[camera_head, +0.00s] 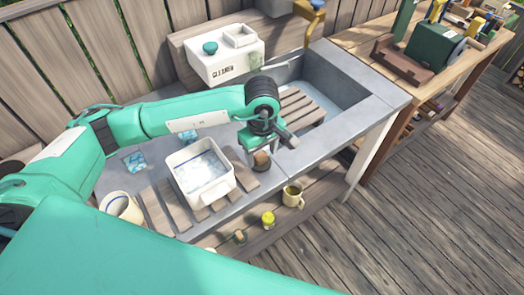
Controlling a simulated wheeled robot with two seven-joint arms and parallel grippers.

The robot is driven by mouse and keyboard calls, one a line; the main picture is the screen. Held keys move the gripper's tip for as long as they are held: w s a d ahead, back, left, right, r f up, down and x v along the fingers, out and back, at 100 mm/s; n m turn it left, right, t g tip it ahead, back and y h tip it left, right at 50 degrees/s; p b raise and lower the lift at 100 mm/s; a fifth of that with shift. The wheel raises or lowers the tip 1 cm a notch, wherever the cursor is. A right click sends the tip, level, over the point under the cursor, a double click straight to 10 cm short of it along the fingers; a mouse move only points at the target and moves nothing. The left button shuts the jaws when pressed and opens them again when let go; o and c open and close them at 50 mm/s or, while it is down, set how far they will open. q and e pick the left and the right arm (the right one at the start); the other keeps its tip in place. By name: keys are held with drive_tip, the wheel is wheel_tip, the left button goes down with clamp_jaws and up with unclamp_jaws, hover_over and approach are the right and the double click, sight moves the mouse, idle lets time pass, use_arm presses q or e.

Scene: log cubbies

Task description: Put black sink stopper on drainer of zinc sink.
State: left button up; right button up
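The zinc sink (352,93) is a grey basin at the right end of a grey counter, with a wooden slatted rack (300,108) inside. My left gripper (260,152) points down over the counter, just left of the basin. A small brown, dark-topped round thing (261,161) is right below or between its fingers. I cannot tell whether it is gripped, or whether it is the black stopper. No other black stopper can be made out, and the drain opening is not visible. My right gripper is not in view.
A white tub (202,175) stands on wooden slats left of the gripper. A white box (222,62) stands behind. A mug (293,194) and a yellow jar (268,219) are on the lower front shelf. A wooden workbench (362,40) stands at right.

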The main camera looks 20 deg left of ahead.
sight(262, 156)
use_arm(q)
drive_tip(key=shift+r, duration=0.55)
wheel_tip(262, 156, up, 11)
drive_tip(key=b, duration=0.2)
drive_tip(key=shift+r, duration=0.15)
